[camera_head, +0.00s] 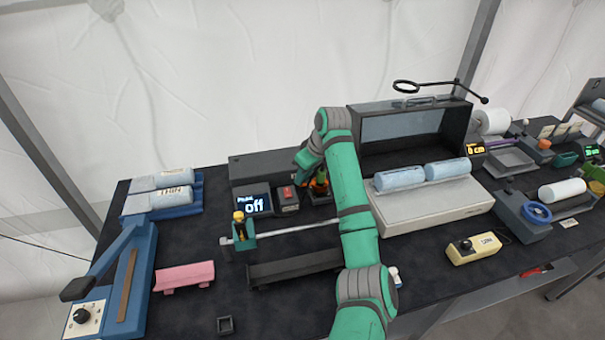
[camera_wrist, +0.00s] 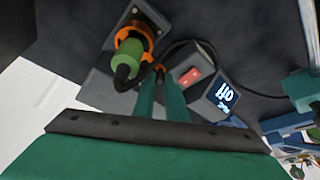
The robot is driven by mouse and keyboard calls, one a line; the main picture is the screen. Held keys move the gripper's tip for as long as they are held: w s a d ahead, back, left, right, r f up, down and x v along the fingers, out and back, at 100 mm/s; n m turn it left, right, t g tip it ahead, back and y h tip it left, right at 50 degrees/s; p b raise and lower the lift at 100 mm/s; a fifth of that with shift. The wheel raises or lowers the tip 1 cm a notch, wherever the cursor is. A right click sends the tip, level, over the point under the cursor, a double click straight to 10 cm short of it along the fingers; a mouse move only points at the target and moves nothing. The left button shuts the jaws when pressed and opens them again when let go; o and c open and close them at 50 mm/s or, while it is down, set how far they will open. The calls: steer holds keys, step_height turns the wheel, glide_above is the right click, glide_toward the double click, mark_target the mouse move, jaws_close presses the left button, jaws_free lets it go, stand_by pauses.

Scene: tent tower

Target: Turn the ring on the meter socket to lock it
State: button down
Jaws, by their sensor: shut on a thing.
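The meter socket (camera_wrist: 108,88) is a dark grey block on the table. A green plug (camera_wrist: 128,57) with a black cable sits in it, and the orange ring (camera_wrist: 127,33) is around the plug. My gripper (camera_wrist: 160,78) is beside the plug, with its two green fingers shut on an orange part that looks like a tab of the ring. The fingertips partly hide this part. In the head view, the green plug (camera_head: 320,183) shows just below my gripper (camera_head: 306,166). The meter display (camera_head: 254,204) reads "off".
A red switch box (camera_head: 288,197) stands between the display and the socket. A rail with a small green and yellow holder (camera_head: 240,232) lies in front. A pale scale with two blue rolls (camera_head: 440,205) stands to the right. A pink tray (camera_head: 184,277) is at front left.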

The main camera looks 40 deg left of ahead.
steer(key=shift+s+d+n+g, duration=0.3)
steer(key=shift+d+n+g, duration=0.1)
steer(key=shift+n, duration=0.6)
steer(key=c, duration=1.8)
jaws_free()
steer(key=shift+s, duration=0.1)
steer(key=shift+r, duration=0.15)
steer(key=v, duration=1)
steer(key=shift+d+r, duration=0.25)
